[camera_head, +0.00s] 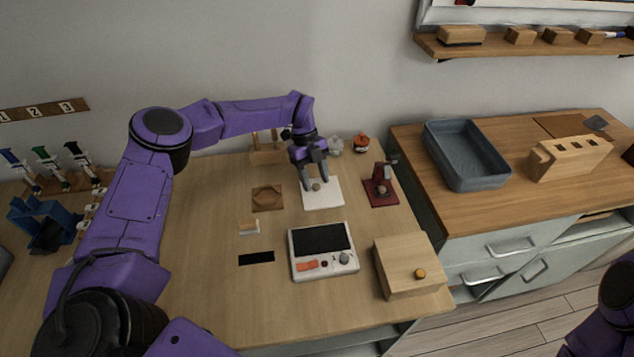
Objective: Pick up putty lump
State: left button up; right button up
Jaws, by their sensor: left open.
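The putty lump (317,187) is a small brownish-grey lump on a white square tile (323,201) on the table. My left gripper (315,186) points down over the tile, with its fingers open around the lump or just beside it. I cannot tell from this view whether the fingers touch the lump. The right gripper is out of view; only a purple part of my right arm shows at the lower right edge.
A red stand (383,192) is right of the tile. A wooden tray (267,198) lies to its left. A white device with a dark screen (322,240) and a wooden box (408,265) are in front. A blue-grey bin (466,155) sits on the right counter.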

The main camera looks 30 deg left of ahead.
pick_arm(q)
jog(key=shift+w+d+f, duration=0.1)
jog(key=shift+f, duration=0.3)
jog(key=shift+s+r, duration=0.25)
jog(key=shift+s, duration=0.1)
grip_shut()
